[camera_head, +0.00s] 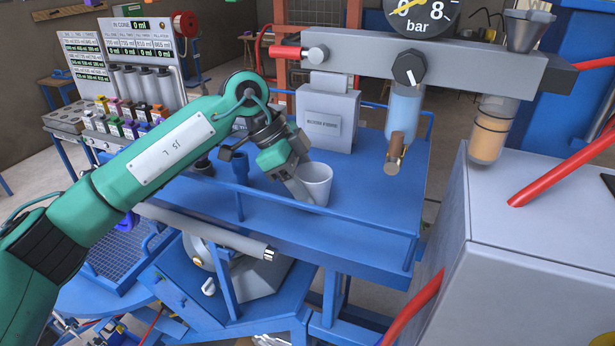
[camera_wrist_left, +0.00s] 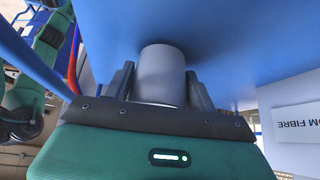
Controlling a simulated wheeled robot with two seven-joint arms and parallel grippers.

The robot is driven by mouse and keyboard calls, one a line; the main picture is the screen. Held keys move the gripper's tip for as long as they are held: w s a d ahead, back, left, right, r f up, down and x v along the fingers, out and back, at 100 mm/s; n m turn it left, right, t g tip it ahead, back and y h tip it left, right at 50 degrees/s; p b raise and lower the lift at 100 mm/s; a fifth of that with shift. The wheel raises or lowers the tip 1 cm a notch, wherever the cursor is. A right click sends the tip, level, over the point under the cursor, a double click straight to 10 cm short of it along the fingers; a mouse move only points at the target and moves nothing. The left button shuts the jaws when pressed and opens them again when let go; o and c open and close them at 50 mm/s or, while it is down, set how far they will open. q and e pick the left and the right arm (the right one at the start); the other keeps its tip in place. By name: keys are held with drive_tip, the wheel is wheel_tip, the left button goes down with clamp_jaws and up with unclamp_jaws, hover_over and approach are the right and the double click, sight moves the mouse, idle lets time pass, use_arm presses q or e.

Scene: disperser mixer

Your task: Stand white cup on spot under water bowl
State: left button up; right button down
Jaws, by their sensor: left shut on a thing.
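The white cup (camera_head: 316,181) is upright at the blue table, left of the water bowl. My left gripper (camera_head: 305,192) reaches it from the left and is shut on it. In the left wrist view the cup (camera_wrist_left: 162,75) sits between the two fingers (camera_wrist_left: 160,92) of my left gripper. I cannot tell whether its base touches the table. The water bowl (camera_head: 404,108) is the light-blue clear bowl hanging under the grey bar, with a brown drain piece below it. The spot under it is bare blue table top (camera_head: 385,185). My right gripper is not in view.
A grey box (camera_head: 327,119) stands on the table behind the cup. A blue rail (camera_head: 340,223) runs along the table's front edge. A second bowl with orange content (camera_head: 490,137) hangs at the right. A grey cabinet with red hoses (camera_head: 530,250) stands at the front right.

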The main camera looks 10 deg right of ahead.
use_arm(q)
drive_tip(key=shift+a+f, duration=0.1)
drive_tip(key=shift+f, duration=0.3)
drive_tip(key=shift+f, duration=0.1)
drive_tip(key=o, duration=1)
